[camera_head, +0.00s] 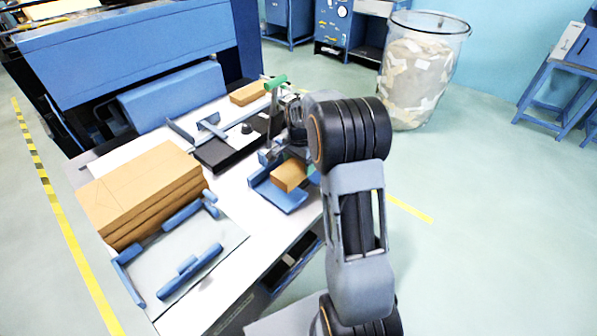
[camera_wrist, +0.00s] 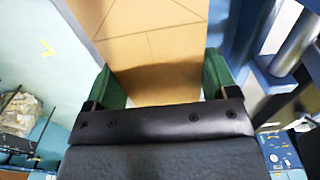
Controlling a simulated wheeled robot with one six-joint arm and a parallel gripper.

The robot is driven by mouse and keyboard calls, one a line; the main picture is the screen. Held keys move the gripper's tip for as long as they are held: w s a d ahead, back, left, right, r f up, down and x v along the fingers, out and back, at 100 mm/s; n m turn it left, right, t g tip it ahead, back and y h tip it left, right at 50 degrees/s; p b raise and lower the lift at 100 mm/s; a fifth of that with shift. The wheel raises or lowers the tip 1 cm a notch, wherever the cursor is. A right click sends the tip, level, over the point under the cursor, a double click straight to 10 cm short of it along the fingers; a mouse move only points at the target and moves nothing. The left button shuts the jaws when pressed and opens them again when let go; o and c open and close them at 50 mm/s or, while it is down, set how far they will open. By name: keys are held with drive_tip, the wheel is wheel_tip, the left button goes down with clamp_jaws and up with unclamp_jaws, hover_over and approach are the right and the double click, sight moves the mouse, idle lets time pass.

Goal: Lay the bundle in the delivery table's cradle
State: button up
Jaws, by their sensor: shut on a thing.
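The bundle is a brown kraft-wrapped block (camera_head: 289,175), partly hidden behind my arm in the head view. In the wrist view the bundle (camera_wrist: 150,45) sits between the green fingers of my gripper (camera_wrist: 160,68), which is shut on it. In the head view the bundle shows over a small blue tray (camera_head: 284,201) at the table's right edge; I cannot tell whether they touch. A grey plate with blue raised bars (camera_head: 228,243), which looks like a cradle, lies at the near end of the white table (camera_head: 252,232).
A large brown stack (camera_head: 140,195) stands on the table's left, beside the plate. Another brown block (camera_head: 248,93) lies at the far end. A black-based device (camera_head: 225,152) stands mid-table. A clear bin of scraps (camera_head: 415,75) stands behind on open floor.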

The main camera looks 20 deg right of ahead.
drive_tip(key=shift+f, duration=1.95)
drive_tip(key=shift+f, duration=0.1)
drive_tip(key=shift+f, duration=0.15)
drive_tip(key=o, duration=1.1)
